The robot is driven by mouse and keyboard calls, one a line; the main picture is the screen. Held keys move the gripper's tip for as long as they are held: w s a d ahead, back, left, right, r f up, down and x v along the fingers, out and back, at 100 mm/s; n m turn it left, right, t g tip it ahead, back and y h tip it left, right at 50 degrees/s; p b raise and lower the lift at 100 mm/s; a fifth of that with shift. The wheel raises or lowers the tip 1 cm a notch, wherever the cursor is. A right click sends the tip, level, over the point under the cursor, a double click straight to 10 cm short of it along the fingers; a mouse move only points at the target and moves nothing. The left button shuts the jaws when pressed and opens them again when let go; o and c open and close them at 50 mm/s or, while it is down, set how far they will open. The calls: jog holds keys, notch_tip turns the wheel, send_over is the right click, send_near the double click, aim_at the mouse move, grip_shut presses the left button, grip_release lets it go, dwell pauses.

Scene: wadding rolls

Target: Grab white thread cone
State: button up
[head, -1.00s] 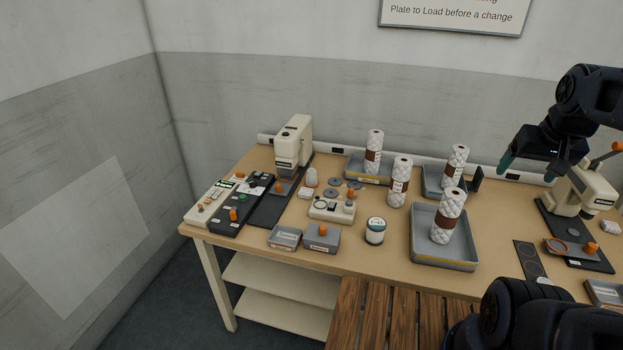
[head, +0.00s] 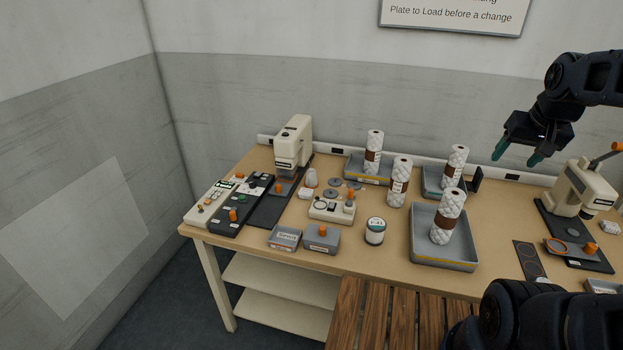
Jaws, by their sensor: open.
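A small white cone (head: 312,177), the likely thread cone, stands on the table just right of the left cream machine's black base. My gripper (head: 516,153) is at the upper right, in the air above the back right of the table. Its two green-tipped fingers are apart with nothing between them. It is far to the right of the cone, with the wadding rolls between them in the picture.
Quilted wadding rolls (head: 400,182) stand on the table (head: 385,262) and in grey trays (head: 444,264). A white labelled tub (head: 375,231) and grey boxes (head: 322,239) are near the front. Cream machines stand left (head: 294,142) and right (head: 583,190).

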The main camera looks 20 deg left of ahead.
jog(key=w+a+f, duration=0.1)
jog(key=w+a, duration=0.7)
jog(key=w, duration=0.6)
jog(key=n+t, duration=0.2)
send_over(311, 169)
jog(key=s+d, duration=0.1)
jog(key=s, duration=0.5)
notch_tip(311, 169, down, 26)
jog(key=shift+y, duration=0.3)
jog(key=x, duration=1)
jog(key=shift+w+d+f, duration=0.1)
jog(key=shift+w+f, duration=0.05)
jog(key=shift+w, duration=0.1)
jog(key=c, duration=1.1)
